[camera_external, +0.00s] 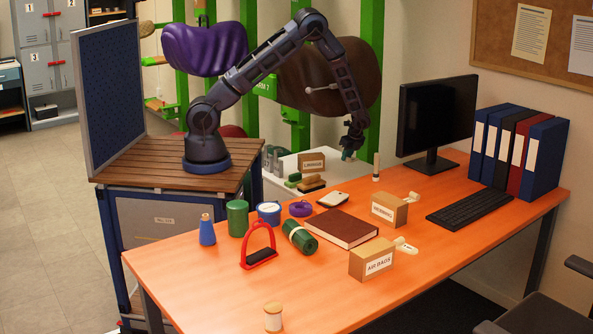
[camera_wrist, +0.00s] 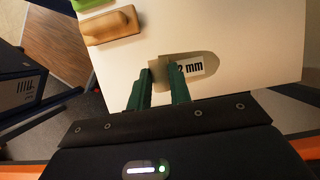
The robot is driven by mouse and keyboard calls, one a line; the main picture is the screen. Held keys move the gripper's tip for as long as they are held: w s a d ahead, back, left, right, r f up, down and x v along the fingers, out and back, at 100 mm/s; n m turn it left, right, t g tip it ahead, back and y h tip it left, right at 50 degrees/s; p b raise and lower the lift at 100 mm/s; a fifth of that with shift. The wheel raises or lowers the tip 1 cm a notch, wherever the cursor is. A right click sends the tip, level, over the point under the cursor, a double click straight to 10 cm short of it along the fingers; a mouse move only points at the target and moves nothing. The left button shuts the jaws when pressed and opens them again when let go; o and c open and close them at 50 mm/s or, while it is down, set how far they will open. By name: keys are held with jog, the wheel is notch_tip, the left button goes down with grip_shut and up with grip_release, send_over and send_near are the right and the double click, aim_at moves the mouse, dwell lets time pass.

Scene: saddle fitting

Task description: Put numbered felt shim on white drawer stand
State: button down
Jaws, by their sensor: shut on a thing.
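The felt shim (camera_wrist: 165,59) is a flat beige piece with a rounded end and a white label whose visible part reads "2 mm". My gripper (camera_wrist: 161,75) is shut on its near end in the wrist view, with green fingers on either side. The shim lies over the pale top of the white drawer stand (camera_wrist: 250,30); I cannot tell whether it touches it. In the external view my gripper (camera_external: 348,154) hangs over the right part of the stand (camera_external: 289,163), behind the orange table. The shim is too small to make out there.
A wooden-backed brush (camera_wrist: 111,26) lies on the stand, near a green one. A labelled box (camera_external: 311,162) stands there too.

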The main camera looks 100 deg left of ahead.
notch_tip(320, 180, down, 14)
jog(key=shift+f, duration=0.25)
dwell(0.4)
jog(key=shift+f, duration=0.1)
jog(key=c, duration=1.3)
grip_release()
